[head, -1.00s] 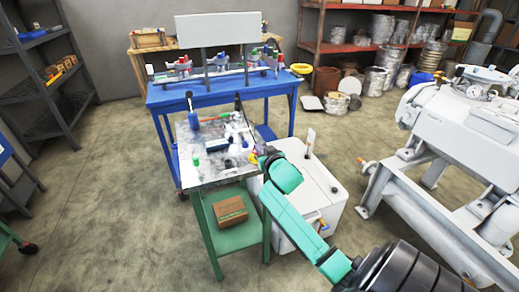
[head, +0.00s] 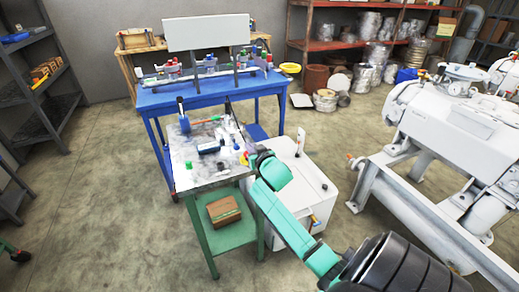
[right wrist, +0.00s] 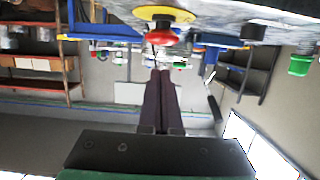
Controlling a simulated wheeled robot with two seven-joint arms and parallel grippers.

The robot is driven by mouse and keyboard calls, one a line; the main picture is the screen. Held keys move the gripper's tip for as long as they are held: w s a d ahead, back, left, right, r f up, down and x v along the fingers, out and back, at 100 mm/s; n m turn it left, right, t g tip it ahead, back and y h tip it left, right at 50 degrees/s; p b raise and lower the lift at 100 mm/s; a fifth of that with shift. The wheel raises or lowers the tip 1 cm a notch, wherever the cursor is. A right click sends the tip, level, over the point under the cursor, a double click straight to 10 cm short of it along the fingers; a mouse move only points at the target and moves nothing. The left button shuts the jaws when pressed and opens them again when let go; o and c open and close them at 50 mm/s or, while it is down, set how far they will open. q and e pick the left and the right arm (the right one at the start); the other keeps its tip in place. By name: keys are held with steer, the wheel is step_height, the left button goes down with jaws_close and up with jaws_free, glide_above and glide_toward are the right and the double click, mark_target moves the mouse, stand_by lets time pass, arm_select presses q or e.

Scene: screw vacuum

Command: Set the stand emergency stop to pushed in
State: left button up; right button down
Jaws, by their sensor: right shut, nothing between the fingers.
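The stand emergency stop (right wrist: 160,16), a red mushroom button on a yellow round base, shows at the top middle of the right wrist view, which is upside down. In the head view it is a small yellow and red spot (head: 244,158) at the right edge of the stand's grey top (head: 180,178). My right gripper (right wrist: 158,72) is shut and empty. Its dark fingertips lie just below the red button in the right wrist picture, with a gap between. In the head view my teal wrist largely hides this gripper beside the button. My left gripper is not in view.
Bottles and small parts stand on the stand's top. A cardboard box (head: 223,211) sits on its green lower shelf (head: 232,233). A white cabinet (head: 290,185) stands close on the right. A blue workbench (head: 200,97) is behind. The floor at left is free.

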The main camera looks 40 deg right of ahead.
steer(key=v, duration=0.1)
steer(key=b+v, duration=0.1)
steer(key=shift+s+a+r, duration=0.15)
steer(key=shift+s+r, duration=0.05)
steer(key=shift+r, duration=0.15)
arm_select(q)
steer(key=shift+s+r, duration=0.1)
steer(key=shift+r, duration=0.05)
arm_select(e)
steer(key=v, duration=0.8)
steer(key=shift+r, duration=0.25)
steer(key=shift+w, duration=0.15)
